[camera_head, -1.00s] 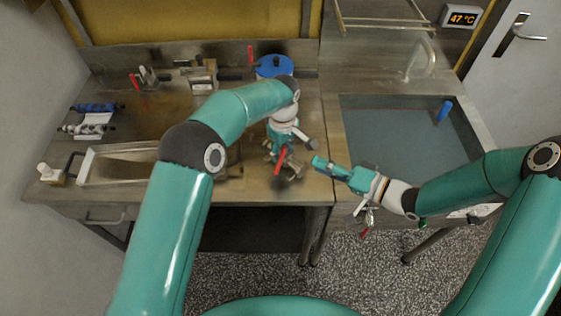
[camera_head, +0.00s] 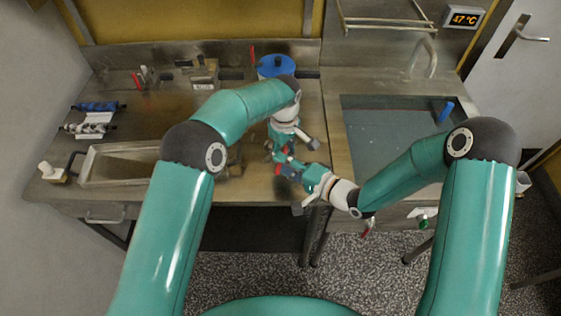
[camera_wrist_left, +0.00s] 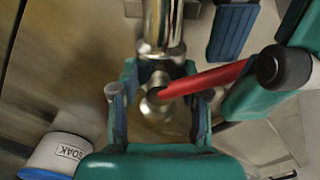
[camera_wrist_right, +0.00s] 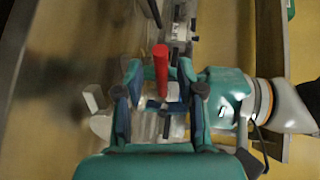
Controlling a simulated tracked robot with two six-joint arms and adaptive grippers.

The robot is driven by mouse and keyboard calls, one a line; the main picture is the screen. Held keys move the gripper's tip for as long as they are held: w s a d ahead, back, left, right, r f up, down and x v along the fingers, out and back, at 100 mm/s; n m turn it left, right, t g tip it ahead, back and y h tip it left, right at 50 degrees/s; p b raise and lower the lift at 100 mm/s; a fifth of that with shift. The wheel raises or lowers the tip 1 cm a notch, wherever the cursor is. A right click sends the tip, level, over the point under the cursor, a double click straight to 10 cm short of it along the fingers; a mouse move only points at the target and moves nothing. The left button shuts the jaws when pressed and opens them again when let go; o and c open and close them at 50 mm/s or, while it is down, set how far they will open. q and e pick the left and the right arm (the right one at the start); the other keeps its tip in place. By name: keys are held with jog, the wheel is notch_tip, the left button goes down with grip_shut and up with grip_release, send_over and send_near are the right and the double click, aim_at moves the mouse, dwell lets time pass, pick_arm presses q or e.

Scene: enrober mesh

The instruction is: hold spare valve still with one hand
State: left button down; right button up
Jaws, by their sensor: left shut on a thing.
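The spare valve is a shiny metal body (camera_wrist_left: 162,30) with a red lever (camera_wrist_left: 205,80). My left gripper (camera_wrist_left: 160,108) is shut on it in the left wrist view, with a finger on each side of the metal. In the head view my left gripper (camera_head: 282,143) is over the bench front, and the arms mostly hide the valve. My right gripper (camera_head: 287,166) is right up at the valve from the front right. In the right wrist view my right gripper's fingers (camera_wrist_right: 160,105) stand apart, with the red lever (camera_wrist_right: 160,70) showing between them.
A blue-lidded pot (camera_head: 276,66) stands at the back of the bench. A shallow metal tray (camera_head: 120,150) and rollers (camera_head: 88,128) are on the left. A water-filled sink (camera_head: 390,135) is on the right. A white container marked SOAK (camera_wrist_left: 58,156) shows in the left wrist view.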

jog(key=shift+w+a+f, duration=0.15)
jog(key=shift+w+a, duration=0.3)
jog(key=shift+a, duration=0.05)
grip_shut()
